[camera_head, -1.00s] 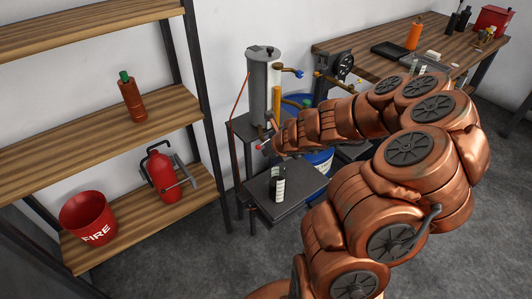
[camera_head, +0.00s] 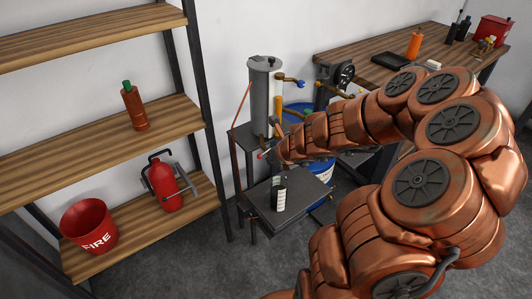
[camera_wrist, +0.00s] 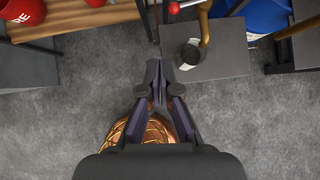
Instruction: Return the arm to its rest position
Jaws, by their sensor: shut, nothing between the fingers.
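My copper-coloured arm reaches in from the lower right in the head view, bends at the elbow and stretches left towards a grey upright cylinder. Its gripper end is hard to make out there. In the wrist view my gripper (camera_wrist: 160,86) has its dark fingers together with nothing between them, pointing over the grey floor. A dark cup-like container with a white label (camera_wrist: 191,52) stands on a low dark table (camera_wrist: 225,66), just ahead and right of the fingertips and apart from them. The container also shows in the head view (camera_head: 279,194).
The grey cylinder (camera_head: 262,95) with valves stands behind the low table, near a blue drum (camera_head: 318,170). A wooden shelf unit (camera_head: 110,137) on the left holds a red fire bucket (camera_head: 88,226), an extinguisher (camera_head: 164,183) and a bottle (camera_head: 134,106). A workbench (camera_head: 385,70) is at the back right.

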